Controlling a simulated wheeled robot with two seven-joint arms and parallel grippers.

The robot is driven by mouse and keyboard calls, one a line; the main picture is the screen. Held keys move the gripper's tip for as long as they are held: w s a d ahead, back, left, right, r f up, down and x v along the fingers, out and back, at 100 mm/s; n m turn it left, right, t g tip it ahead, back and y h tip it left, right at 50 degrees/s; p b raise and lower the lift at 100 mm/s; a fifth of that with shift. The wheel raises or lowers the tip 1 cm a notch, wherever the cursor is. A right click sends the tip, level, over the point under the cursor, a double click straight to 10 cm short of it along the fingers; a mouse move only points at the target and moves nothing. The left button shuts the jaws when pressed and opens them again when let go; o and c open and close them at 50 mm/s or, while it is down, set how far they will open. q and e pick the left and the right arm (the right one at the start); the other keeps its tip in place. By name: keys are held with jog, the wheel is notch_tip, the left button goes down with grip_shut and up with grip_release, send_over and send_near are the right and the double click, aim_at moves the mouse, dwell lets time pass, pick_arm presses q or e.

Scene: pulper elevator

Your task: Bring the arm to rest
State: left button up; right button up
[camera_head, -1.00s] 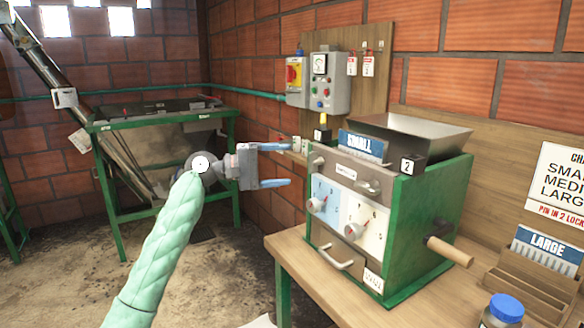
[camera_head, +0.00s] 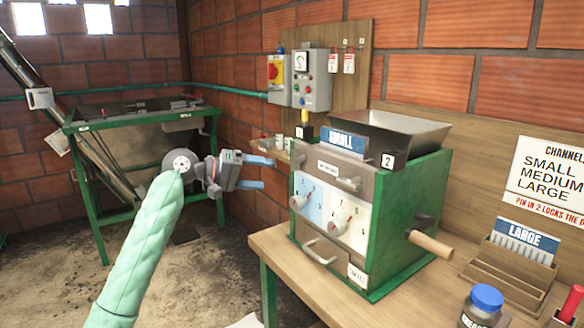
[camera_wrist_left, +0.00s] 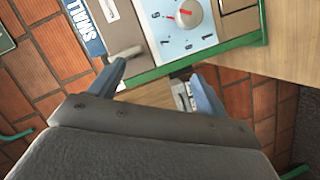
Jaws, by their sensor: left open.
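My left arm, in a pale green sleeve, comes in from the lower left of the head view. My left gripper (camera_head: 262,173) is open and empty, its two blue fingers pointing right toward the green pulper machine (camera_head: 408,205) and standing apart from it. In the left wrist view the open fingers (camera_wrist_left: 160,85) show with the machine's dial panel (camera_wrist_left: 180,28) and the SMALL label plate (camera_wrist_left: 85,25) beyond them. My right gripper is not in view.
The machine stands on a wooden table (camera_head: 268,250). A LARGE plate (camera_head: 527,240) in a wooden rack, and a blue-lidded jar (camera_head: 486,300), stand at the right. A green-framed hopper (camera_head: 140,115) stands at the back left.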

pick_arm(q)
jog(key=s+a+f+m+t+y+p, duration=0.1)
jog(key=s+a+f+t+y+p, duration=0.15)
jog(key=s+f+y, duration=0.5)
jog(key=s+a+f+m+t+y+p, duration=0.15)
jog(key=s+a+f+y, duration=0.3)
jog(key=s+f, duration=0.65)
jog(key=s+d+f+n+g+p, duration=0.1)
jog(key=s+f+g+p, duration=0.1)
jog(key=s+f, duration=1.1)
jog(key=s+d+f+n+g+p, duration=0.1)
jog(key=s+f+g, duration=0.3)
jog(key=s+f, duration=0.9)
jog(key=s+p, duration=0.1)
jog(key=s, duration=0.7)
jog(key=shift+d+f+g+y, duration=0.15)
jog(key=shift+g+y, duration=0.25)
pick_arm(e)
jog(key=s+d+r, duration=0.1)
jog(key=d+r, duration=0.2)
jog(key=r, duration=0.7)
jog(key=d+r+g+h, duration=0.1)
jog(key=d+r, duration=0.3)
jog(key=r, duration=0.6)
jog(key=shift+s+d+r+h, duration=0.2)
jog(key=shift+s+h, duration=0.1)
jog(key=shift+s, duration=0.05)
